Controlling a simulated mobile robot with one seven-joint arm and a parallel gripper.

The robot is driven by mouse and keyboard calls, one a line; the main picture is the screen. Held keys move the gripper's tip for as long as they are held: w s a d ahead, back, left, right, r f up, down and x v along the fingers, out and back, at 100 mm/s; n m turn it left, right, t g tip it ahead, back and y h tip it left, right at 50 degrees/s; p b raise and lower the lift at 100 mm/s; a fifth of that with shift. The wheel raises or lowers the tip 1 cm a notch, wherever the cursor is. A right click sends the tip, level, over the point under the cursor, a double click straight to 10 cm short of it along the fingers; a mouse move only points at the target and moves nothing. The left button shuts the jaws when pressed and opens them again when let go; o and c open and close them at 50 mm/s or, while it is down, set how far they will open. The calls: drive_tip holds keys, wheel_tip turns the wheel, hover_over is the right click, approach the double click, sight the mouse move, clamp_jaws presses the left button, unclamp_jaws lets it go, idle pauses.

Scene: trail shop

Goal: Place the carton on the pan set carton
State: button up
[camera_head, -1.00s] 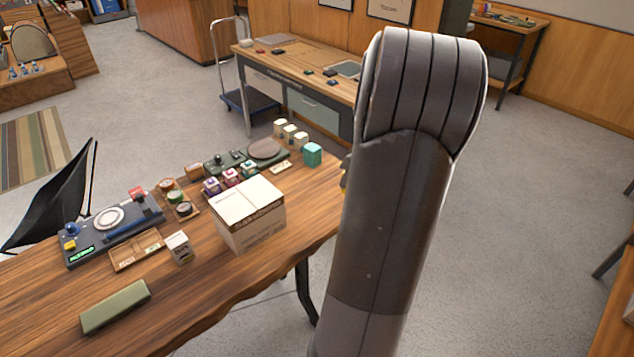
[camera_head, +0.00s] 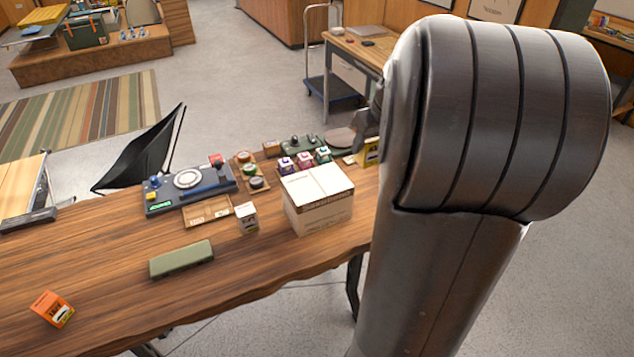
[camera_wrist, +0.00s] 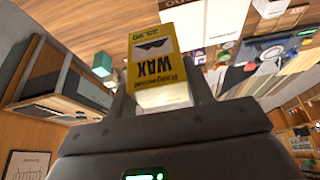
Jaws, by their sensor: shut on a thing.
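The carton, a yellow and white wax box (camera_wrist: 158,72), is held between the two fingers of my gripper (camera_wrist: 162,88) in the wrist view. Its printing appears upside down there. In the head view part of its yellow side (camera_head: 371,153) shows beside my arm, which hides the rest. The pan set carton (camera_head: 318,198) is a large white and tan box standing on the wooden table, its flat top bare. The held carton is to its right and farther back in the head view, apart from it. A large white box face, seemingly the same carton, shows in the wrist view (camera_wrist: 205,22).
On the wooden table (camera_head: 110,255) are a small white box (camera_head: 246,217), a wooden tray (camera_head: 207,212), a green block (camera_head: 181,259), an orange box (camera_head: 53,309) and a blue device (camera_head: 190,189). Small colored boxes (camera_head: 304,160) stand behind the pan set carton. The front table edge is clear.

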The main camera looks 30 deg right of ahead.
drive_tip(key=shift+w+a+r, duration=0.2)
drive_tip(key=shift+a+r, duration=0.2)
drive_tip(key=shift+a, duration=0.3)
hover_over(317, 182)
wheel_tip(317, 182, down, 7)
drive_tip(key=shift+f, duration=1.95)
drive_tip(key=o, duration=1.1)
drive_tip(key=shift+f, duration=0.15)
drive_tip(key=shift+c, duration=0.2)
